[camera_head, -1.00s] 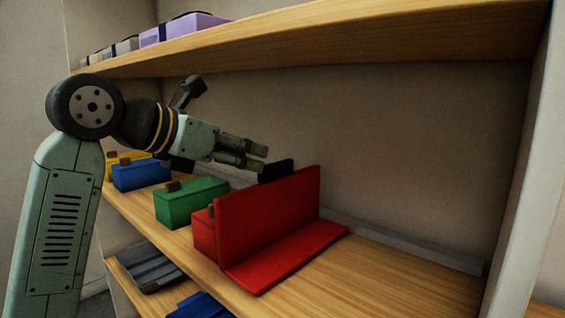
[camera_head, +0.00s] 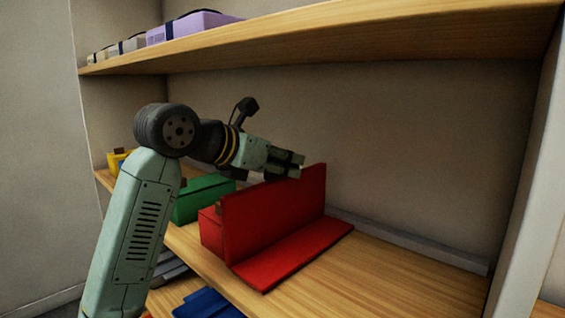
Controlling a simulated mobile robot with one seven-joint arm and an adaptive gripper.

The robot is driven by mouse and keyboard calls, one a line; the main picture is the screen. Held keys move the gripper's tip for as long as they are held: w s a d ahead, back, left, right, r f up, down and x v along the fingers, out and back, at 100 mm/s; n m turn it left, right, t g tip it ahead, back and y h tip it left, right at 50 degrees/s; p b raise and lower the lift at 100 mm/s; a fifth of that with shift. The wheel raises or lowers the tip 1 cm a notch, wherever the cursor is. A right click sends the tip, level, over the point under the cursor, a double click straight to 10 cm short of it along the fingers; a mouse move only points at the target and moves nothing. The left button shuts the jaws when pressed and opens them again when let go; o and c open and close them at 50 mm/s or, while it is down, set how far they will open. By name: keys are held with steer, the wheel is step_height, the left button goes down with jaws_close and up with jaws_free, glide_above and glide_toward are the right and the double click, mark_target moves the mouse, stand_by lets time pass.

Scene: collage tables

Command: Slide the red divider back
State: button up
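The red divider (camera_head: 272,218) stands upright on the middle shelf, an L-shaped piece with a flat foot lying toward the right. A red box (camera_head: 211,228) stands directly behind it on the left. My gripper (camera_head: 299,166) is at the top edge of the divider, near its far end, reaching in from the left. Its fingertips overlap the divider's upper edge in the picture. I cannot tell whether they touch it, or how far apart the fingers are.
To the left on the same shelf (camera_head: 390,285) are a green box (camera_head: 201,198) and a yellow box (camera_head: 117,160). The shelf right of the divider is bare. A grey rail (camera_head: 410,246) runs along the back. An upper shelf (camera_head: 330,43) with purple boxes (camera_head: 190,27) hangs above.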

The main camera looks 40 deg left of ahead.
jaws_close()
stand_by(0.6)
